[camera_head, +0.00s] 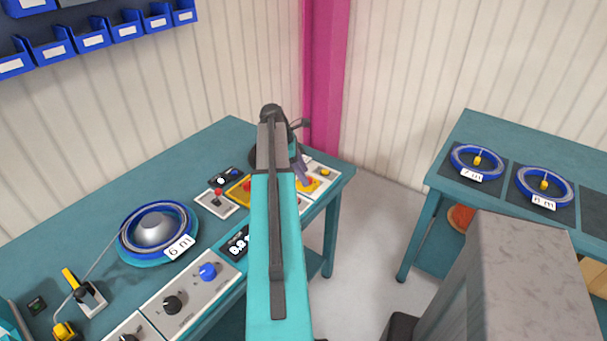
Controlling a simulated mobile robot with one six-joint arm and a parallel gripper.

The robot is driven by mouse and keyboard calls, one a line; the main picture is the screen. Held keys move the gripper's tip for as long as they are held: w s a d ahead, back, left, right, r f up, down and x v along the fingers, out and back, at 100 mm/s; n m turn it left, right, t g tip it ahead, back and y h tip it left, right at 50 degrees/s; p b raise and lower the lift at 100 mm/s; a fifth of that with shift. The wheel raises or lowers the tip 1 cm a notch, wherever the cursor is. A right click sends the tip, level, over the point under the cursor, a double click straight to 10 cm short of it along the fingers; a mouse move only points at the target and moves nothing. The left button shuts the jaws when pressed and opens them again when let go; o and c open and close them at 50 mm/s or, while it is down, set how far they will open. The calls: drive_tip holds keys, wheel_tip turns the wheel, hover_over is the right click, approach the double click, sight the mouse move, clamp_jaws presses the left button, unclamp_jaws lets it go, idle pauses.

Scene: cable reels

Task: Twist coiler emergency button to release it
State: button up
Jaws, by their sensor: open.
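The coiler's control panel stands along the front of the left teal bench (80,225). Two red-on-yellow parts show near its far end. One (246,186) is just left of my arm and partly hidden by it. The other (308,184) is just right of my arm. I cannot tell which is the emergency button, or whether it is pressed. My gripper (301,170) points down over the far end of the panel, close to the right red-and-yellow part. It is open and mostly hidden behind my arm; contact cannot be made out.
A blue reel (155,228) labelled 6 m sits on the bench. A joystick box (216,202), a blue knob (208,271) and a black knob (172,304) are nearby. A second table (480,130) at right holds blue cable rings. A pink post (325,80) stands behind.

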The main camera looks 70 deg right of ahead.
drive_tip(key=shift+s+d+f, duration=0.1)
drive_tip(key=shift+s+f, duration=0.1)
drive_tip(key=shift+f, duration=0.4)
